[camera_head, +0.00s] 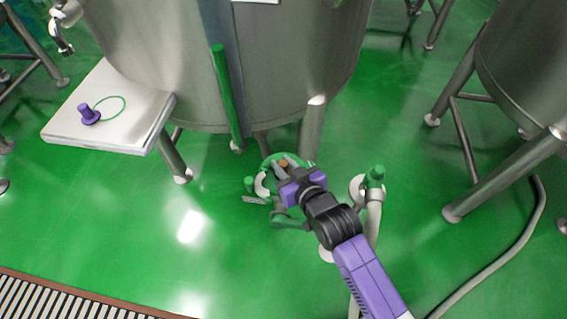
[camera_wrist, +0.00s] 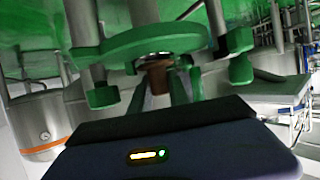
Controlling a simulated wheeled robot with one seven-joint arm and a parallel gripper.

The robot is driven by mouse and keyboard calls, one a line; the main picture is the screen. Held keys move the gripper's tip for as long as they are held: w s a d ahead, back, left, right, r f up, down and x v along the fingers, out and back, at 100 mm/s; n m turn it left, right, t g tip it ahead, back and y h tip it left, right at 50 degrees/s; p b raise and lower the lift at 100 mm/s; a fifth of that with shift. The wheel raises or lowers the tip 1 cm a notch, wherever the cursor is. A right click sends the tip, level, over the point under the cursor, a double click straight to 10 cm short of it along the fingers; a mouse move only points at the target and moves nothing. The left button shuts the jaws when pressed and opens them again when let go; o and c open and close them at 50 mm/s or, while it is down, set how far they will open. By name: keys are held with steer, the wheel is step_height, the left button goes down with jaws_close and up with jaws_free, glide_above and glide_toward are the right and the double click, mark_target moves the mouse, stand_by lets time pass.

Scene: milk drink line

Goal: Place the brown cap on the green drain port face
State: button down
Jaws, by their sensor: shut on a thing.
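The brown cap (camera_head: 284,162) is between the fingertips of my gripper (camera_head: 283,168), which is shut on it. In the wrist view the brown cap (camera_wrist: 158,76) stands out between the two fingers, close to the green drain port (camera_wrist: 120,44). A pale ring with a dark edge shows at the port's middle, right by the cap. I cannot tell whether cap and port touch. In the head view the green drain port (camera_head: 268,163) is under the tank, partly hidden by my gripper and the cap.
A large steel tank (camera_head: 290,60) on legs stands above the port. A green upright pipe (camera_head: 226,95) is at left, and a pipe with a green top (camera_head: 375,176) is close right. A white shelf (camera_head: 135,100) holds a purple piece (camera_head: 89,115). Open green floor lies front left.

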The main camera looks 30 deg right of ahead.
steer(key=shift+f, duration=0.25)
steer(key=c, duration=1.2)
jaws_free()
steer(key=shift+f, duration=0.1)
steer(key=shift+c, duration=0.2)
steer(key=shift+s+a, duration=0.1)
steer(key=shift+a+f, duration=0.1)
steer(key=shift+f, duration=0.05)
steer(key=shift+r, duration=0.25)
steer(key=r+p+v, duration=0.1)
steer(key=p+v, duration=0.1)
steer(key=v, duration=1)
steer(key=shift+d+r, duration=0.2)
